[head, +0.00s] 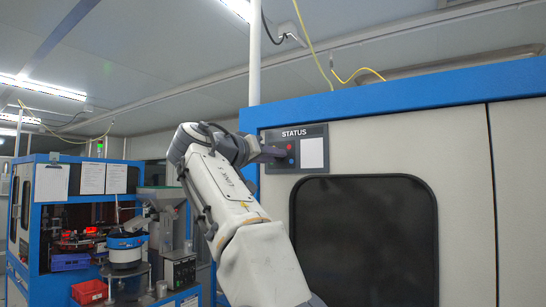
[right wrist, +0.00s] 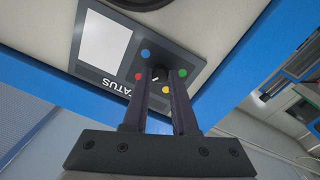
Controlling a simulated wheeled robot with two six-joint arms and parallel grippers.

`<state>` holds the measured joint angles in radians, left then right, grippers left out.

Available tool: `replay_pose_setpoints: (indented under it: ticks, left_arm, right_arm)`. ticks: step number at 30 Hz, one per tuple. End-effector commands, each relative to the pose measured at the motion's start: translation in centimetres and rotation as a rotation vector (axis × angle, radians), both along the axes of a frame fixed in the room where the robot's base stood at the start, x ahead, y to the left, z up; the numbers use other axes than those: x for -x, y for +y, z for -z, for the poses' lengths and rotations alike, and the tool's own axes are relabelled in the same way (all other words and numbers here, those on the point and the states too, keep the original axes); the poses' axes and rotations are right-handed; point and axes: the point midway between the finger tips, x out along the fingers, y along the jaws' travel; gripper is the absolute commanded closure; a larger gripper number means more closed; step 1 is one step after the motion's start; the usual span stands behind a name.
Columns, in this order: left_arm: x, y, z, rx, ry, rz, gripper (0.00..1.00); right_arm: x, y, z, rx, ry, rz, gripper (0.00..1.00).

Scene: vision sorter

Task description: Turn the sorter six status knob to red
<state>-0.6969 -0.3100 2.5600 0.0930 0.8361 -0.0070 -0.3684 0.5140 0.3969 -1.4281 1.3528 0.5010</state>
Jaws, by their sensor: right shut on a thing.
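The dark status panel (head: 296,132) is on the upper left of a large sorter's front, with its STATUS label and a white square. It also shows, turned nearly upside down, in the right wrist view (right wrist: 178,52). Blue (right wrist: 145,54), red (right wrist: 138,76), green (right wrist: 182,73) and yellow (right wrist: 166,90) dots surround the knob spot. My right gripper (right wrist: 157,74) reaches the panel with its fingers shut on the small dark knob among the dots. The fingers hide most of the knob, so I cannot tell which dot it points to. My left gripper is not in view.
The sorter's blue frame (head: 402,93) borders the panel, and a dark window (head: 365,240) lies below it. Another blue machine (head: 30,200) with a feeder bowl (head: 125,250) and a red bin (head: 89,291) stands at the left.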

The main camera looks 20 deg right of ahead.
Motion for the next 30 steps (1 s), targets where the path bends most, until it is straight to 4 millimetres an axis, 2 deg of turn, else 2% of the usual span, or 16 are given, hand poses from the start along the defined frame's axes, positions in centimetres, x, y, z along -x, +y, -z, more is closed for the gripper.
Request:
replay_pose_setpoints:
  ticks: [12,28,29,30]
  left_arm:
    - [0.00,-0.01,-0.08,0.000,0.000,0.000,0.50]
    - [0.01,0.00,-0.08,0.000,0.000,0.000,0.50]
    - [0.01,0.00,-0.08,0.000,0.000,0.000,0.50]
    - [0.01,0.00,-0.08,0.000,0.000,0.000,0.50]
  right_arm:
    - [-0.10,0.05,0.25,-0.115,-0.137,0.002,1.00]
    - [-0.12,0.06,0.30,-0.129,-0.154,0.003,1.00]
    - [-0.12,0.06,0.30,-0.129,-0.153,0.003,0.70]
    - [-0.13,0.06,0.29,-0.128,-0.153,0.002,0.55]
